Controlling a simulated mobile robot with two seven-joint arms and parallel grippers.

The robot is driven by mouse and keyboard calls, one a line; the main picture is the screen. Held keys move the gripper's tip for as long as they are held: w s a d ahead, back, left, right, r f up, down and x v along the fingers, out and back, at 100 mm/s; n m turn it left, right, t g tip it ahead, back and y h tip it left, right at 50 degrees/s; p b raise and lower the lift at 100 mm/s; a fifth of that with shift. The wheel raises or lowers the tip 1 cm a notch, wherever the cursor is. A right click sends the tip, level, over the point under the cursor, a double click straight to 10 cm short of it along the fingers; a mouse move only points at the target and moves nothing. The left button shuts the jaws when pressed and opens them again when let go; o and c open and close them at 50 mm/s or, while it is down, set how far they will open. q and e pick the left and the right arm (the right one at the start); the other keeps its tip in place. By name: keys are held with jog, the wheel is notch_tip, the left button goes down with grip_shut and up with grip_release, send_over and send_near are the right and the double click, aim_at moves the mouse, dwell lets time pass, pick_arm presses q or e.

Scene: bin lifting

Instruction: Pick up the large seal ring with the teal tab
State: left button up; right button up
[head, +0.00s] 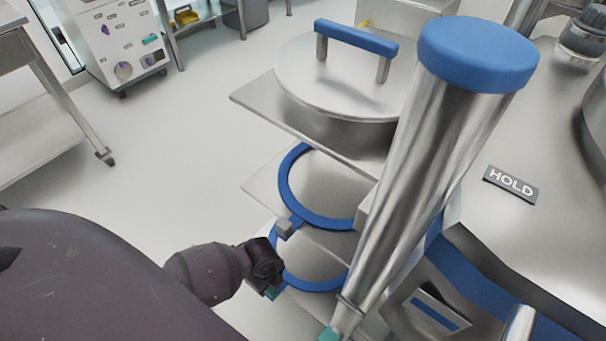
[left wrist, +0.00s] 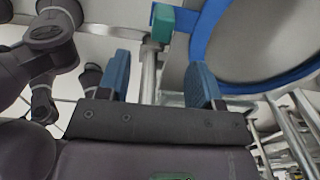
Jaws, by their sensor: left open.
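Two blue rings lie on stacked steel shelves in the head view. The upper blue ring (head: 322,218) has a grey tab (head: 285,229). My left gripper (head: 268,284) is beside the teal tab. In the left wrist view my left gripper (left wrist: 160,62) is open and empty, with the teal tab (left wrist: 163,23) ahead of the gap between its fingers and the blue ring (left wrist: 206,32) to the right. My right gripper is not in view.
A large steel cylinder with a blue cap (head: 478,53) stands close on the right of the shelves. A lidded steel pot (head: 340,80) with a blue handle sits on the top shelf. A HOLD plate (head: 510,183) lies on the right steel surface.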

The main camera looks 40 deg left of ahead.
aim_at(271, 289)
pick_arm(q)
jog(key=shift+f, duration=0.25)
jog(key=shift+s+f+b, duration=0.2)
jog(key=shift+f+b, duration=0.3)
jog(key=shift+f, duration=0.5)
notch_tip(271, 289, down, 2)
jog(key=shift+f+b, duration=0.25)
jog(key=shift+b, duration=0.3)
jog(key=shift+w+f, duration=0.15)
jog(key=shift+f, duration=0.3)
notch_tip(271, 289, down, 5)
jog(key=b, duration=0.3)
jog(key=shift+r, duration=0.15)
jog(key=shift+f, duration=0.2)
jog(key=shift+w+r, duration=0.15)
jog(key=shift+w, duration=0.1)
jog(key=c, duration=1.1)
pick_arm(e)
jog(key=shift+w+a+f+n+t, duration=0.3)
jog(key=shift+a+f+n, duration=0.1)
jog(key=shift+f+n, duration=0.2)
